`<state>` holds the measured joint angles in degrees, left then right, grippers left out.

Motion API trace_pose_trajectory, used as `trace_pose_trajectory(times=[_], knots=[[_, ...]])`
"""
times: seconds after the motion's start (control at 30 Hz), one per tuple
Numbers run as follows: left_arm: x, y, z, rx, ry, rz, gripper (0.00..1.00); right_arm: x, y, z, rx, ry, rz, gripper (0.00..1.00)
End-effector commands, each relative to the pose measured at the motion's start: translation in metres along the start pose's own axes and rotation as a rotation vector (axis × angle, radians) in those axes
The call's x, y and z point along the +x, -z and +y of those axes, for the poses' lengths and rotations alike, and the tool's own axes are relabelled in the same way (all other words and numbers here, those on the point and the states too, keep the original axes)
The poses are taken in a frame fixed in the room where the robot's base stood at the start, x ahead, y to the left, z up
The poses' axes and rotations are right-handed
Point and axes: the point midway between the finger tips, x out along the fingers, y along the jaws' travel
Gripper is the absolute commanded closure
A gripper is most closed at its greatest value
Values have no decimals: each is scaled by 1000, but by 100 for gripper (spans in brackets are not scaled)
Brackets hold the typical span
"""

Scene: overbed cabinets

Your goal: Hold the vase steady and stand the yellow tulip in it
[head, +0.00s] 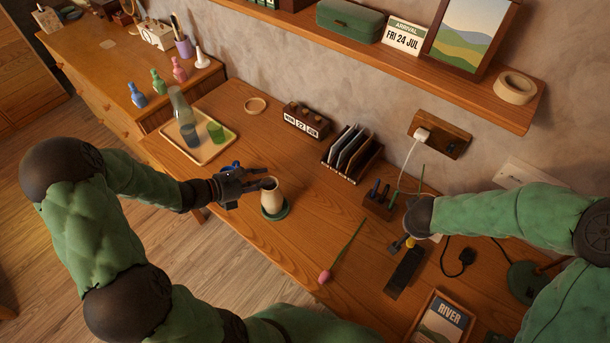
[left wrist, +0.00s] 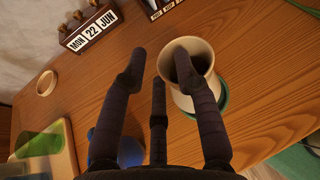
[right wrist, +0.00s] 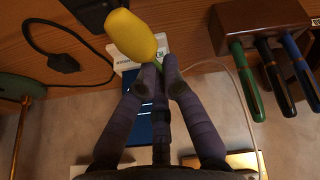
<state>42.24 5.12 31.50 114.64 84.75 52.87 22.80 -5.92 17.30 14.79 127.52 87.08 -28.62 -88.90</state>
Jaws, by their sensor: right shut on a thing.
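The cream vase (head: 272,196) stands upright on a green coaster (head: 286,212) on the wooden desk. Its open mouth shows in the left wrist view (left wrist: 192,50). My left gripper (head: 262,178) is open at the vase's left side; one finger overlaps the vase in the left wrist view, and I cannot tell whether it touches. The yellow tulip (right wrist: 135,36) is in my right gripper (right wrist: 160,75), which is shut on its stem just by the bloom. In the head view the yellow bloom (head: 410,242) hangs low at the right gripper, and much of the stem is hidden.
A pink tulip (head: 325,276) lies on the desk between the arms. A pen block (head: 378,201), a card rack (head: 351,153) and a calendar block (head: 306,121) stand behind. A tray (head: 207,151) with carafe and cups is left. A white charging cable (head: 407,160) hangs near my right arm.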

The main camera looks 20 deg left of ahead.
Motion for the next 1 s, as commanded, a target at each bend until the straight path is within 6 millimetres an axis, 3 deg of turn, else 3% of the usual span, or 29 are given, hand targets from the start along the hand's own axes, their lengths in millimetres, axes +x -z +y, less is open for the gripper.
trace_pose_trajectory(times=[0.23,0.27,0.37,0.77,0.8,0.87,0.9,1.0], knots=[[1,0,0,0,-1,0,69,0,0,0,0,0,0,100],[1,0,0,0,0,0,72,0,0,0,0,0,0,100],[1,0,0,0,0,0,100,0,0,0,0,0,0,100],[1,0,0,-1,0,0,100,0,0,0,0,0,0,100],[1,0,0,-1,0,0,86,0,0,0,0,0,0,100],[1,0,0,-1,0,0,69,0,0,0,0,0,0,100],[1,0,0,0,0,0,64,0,0,0,0,0,0,100],[1,0,0,0,0,0,64,0,0,0,0,0,0,100]])
